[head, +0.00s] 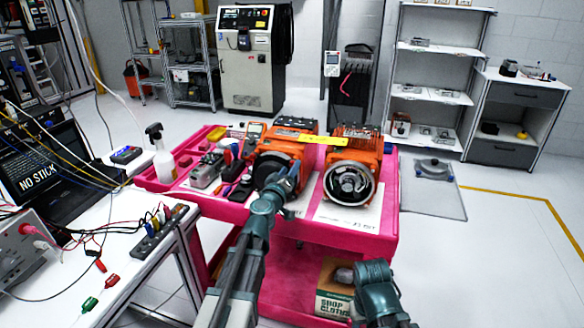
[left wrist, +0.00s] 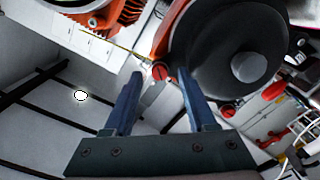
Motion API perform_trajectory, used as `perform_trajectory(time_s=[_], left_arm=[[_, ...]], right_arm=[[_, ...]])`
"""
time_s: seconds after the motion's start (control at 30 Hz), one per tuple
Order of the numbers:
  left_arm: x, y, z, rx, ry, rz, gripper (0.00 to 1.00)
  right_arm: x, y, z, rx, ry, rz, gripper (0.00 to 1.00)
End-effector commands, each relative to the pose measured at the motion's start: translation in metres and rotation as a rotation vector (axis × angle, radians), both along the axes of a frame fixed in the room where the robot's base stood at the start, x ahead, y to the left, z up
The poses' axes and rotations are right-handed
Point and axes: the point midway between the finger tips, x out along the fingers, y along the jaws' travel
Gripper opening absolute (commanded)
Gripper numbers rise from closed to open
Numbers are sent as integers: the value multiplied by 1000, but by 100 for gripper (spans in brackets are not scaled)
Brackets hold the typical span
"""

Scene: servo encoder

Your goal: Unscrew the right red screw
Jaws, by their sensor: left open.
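The left orange servo motor (head: 285,150) has a round black end cover (left wrist: 230,45). In the left wrist view a red slotted screw (left wrist: 160,72) sits at the cover's edge, on the side towards the other orange motor. Another red screw (left wrist: 272,91) shows on the cover's far side. My left gripper (head: 291,172) is in front of the cover. Its fingers (left wrist: 158,78) are open, with the first screw between their tips in the picture; I cannot tell the remaining depth. In the head view the gripper hides the screws. My right arm shows at the lower right, its gripper out of view.
A second orange motor (head: 350,168) with an open round end stands to the right on the pink cart (head: 180,196). Hand tools, a meter (head: 254,132) and a spray bottle (head: 161,160) are at the left.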

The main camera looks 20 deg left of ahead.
Motion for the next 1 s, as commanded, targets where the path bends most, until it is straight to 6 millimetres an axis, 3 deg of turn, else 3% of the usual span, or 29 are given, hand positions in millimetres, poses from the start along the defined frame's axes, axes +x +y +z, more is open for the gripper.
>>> perform_trajectory(time_s=[0.33, 0.67, 1.0], left_arm=[[7, 0, 0, 0, 1, 1, 57], [7, 0, 0, 0, 1, 1, 0], [7, 0, 0, -67, 2, 1, 0]], right_arm=[[0, 0, 0, 0, 0, 0, 50], [0, 0, 0, 0, 0, 0, 50], [0, 0, 0, 0, 0, 0, 50]])
